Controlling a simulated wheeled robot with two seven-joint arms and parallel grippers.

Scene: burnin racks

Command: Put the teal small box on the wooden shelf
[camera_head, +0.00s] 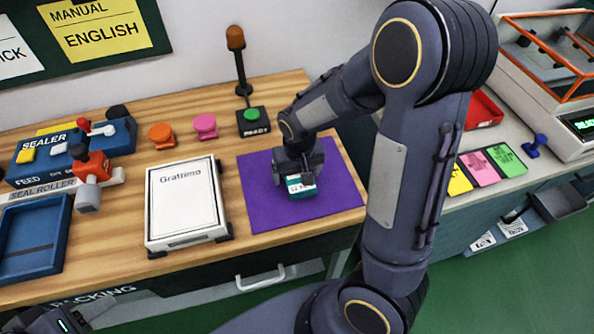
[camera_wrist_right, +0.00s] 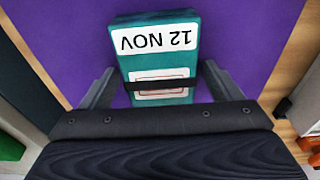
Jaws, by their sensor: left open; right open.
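The teal small box (camera_head: 301,191) lies on a purple mat (camera_head: 262,205) on the wooden bench top. In the right wrist view the box (camera_wrist_right: 192,92) shows a white "12 NOV" label and a dark band. My right gripper (camera_head: 298,177) is over the box from above. Its fingers stand open on either side of the box, with a gap visible at the right finger. My left gripper (camera_head: 62,322) is only partly in view at the bottom left corner, away from the box. I cannot make out a separate wooden shelf.
A white "Grattimo" box (camera_head: 184,202) stands left of the mat. A blue sealer (camera_head: 72,142), a blue tray (camera_head: 62,238) and pink and orange knobs are further left. A lamp post (camera_head: 240,65) with a green button stands behind. Sticky notes (camera_head: 482,167) lie at right.

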